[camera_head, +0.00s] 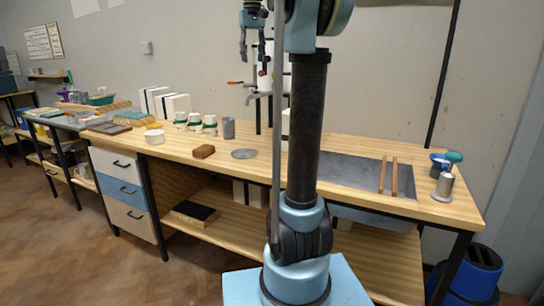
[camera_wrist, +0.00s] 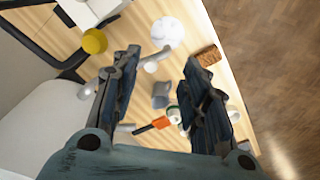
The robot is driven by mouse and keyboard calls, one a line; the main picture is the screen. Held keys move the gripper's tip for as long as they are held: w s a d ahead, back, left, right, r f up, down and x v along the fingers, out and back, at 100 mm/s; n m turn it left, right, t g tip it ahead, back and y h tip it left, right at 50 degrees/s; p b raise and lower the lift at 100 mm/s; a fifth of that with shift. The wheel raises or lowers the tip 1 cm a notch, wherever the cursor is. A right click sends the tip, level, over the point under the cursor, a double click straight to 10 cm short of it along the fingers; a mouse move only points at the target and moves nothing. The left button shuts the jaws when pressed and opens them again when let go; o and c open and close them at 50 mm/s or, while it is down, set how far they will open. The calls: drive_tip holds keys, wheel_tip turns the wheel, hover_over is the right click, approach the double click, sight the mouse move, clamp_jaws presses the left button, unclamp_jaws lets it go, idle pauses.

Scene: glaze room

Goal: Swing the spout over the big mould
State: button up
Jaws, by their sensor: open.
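A white dispenser stands on the bench, mostly hidden behind my arm in the head view. A grey spout (camera_head: 256,97) and an orange-tipped lever (camera_head: 236,82) stick out from it to the left. My gripper (camera_head: 253,62) hangs just above them, fingers down. In the wrist view my gripper (camera_wrist: 162,58) is open and empty, with an orange handle (camera_wrist: 152,125) showing between and below its fingers. I cannot tell whether a finger touches it. White blocks with dark bands, which look like moulds (camera_head: 176,106), stand at the back left. I cannot tell which is the big mould.
A brown block (camera_head: 204,151), a grey disc (camera_head: 244,153), a grey cup (camera_head: 228,128) and white cups with green bands (camera_head: 195,121) stand on the bench (camera_head: 225,172). Two wooden bars (camera_head: 388,177) lie on a grey slab to the right. Small containers stand at the right end.

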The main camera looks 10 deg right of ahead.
drive_tip(key=s+d+f, duration=0.1)
drive_tip(key=s+f, duration=1.1)
drive_tip(key=f, duration=0.3)
drive_tip(key=s+d+f+t, duration=0.1)
drive_tip(key=s+f, duration=1.1)
drive_tip(key=f, duration=0.3)
drive_tip(key=shift+s+f+m, duration=0.25)
drive_tip(key=shift+m, duration=0.15)
